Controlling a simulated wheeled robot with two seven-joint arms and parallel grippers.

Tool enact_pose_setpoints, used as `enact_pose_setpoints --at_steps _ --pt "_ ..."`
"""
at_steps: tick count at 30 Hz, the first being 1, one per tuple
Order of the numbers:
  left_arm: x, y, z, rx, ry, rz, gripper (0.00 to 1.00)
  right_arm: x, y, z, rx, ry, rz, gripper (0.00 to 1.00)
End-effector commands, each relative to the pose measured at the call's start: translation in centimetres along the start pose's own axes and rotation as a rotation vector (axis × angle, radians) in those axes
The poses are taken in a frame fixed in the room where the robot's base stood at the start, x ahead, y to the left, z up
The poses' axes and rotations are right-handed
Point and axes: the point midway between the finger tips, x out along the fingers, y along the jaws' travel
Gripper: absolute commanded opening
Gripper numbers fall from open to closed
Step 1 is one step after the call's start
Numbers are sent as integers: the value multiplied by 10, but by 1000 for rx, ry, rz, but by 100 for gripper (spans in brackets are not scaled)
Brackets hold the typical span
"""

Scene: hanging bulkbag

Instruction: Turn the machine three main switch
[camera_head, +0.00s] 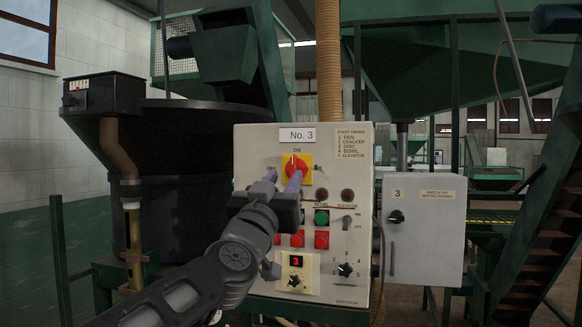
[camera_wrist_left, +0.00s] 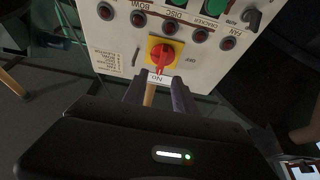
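The machine three control panel (camera_head: 255,145) is a pale box with a "No. 3" plate at its top. Its main switch (camera_head: 296,167) is a red knob on a yellow square, its handle upright and its mark towards "ON". In the wrist view the switch (camera_wrist_left: 162,54) appears upside down, just beyond my fingertips. My left gripper (camera_head: 282,181) is in front of the panel, just below and left of the knob. It is open, with an empty gap between its fingers (camera_wrist_left: 158,94). I cannot tell whether a finger touches the knob. My right gripper is not in view.
Red and green buttons (camera_head: 321,217) and a selector knob (camera_head: 346,269) sit lower on the panel. A grey box (camera_head: 430,225) marked 3 stands to the right. A dark round vessel (camera_head: 190,150) is behind on the left, and a green stair frame (camera_head: 545,220) stands far right.

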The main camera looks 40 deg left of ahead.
Motion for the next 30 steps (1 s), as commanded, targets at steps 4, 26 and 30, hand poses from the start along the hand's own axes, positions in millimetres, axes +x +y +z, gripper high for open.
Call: enact_pose_setpoints --at_steps 4,26,30 --pt "25 2 -1 0 -1 2 34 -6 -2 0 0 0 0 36" --pt "57 0 0 0 0 0 21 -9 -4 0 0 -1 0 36" --pt "57 0 0 0 0 0 9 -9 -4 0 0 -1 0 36"
